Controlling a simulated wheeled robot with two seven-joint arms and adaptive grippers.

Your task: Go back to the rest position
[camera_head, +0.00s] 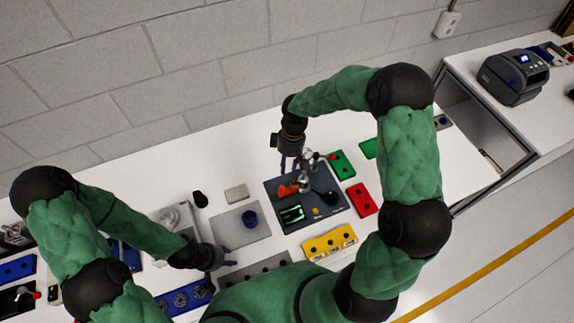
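My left gripper (229,257) is low over the front left of the white table, beside a grey plate. Its fingers look apart, with nothing seen between them. My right gripper (290,163) points down at the back edge of a dark fixture board (335,208). Its two fingers are apart and look empty. Both arms are bent and reach over the table. The fingertips are small in this view, and whether the right ones touch the fixture is unclear.
Red (362,200), green (342,164) and yellow (328,242) blocks surround the board. A printer (513,76) stands right.

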